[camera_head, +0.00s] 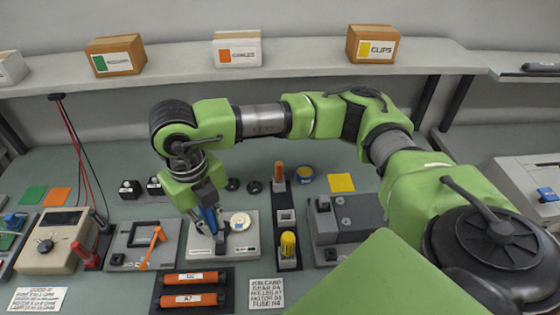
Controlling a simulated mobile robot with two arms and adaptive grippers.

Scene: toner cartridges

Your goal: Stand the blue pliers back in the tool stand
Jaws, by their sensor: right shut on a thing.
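My right arm reaches in from the right, and its gripper (213,228) points down over a light grey plate with a round cream disc. The gripper is shut on the blue pliers (209,217), which are partly hidden by the fingers. I cannot tell whether the pliers touch the plate. The tool stand appears to be the narrow dark strip (283,197) to the right of the gripper. An orange-handled tool (279,172) stands at its far end and a yellow tool (288,242) at its near end, with a pale square holder between them. My left gripper is not in view.
The grey plate (245,250) lies under the gripper. Orange cartridges (190,278) lie in a dark tray in front. A grey device (345,216) stands right of the strip. A meter (58,240) and a plate with an orange lever (155,240) are at left.

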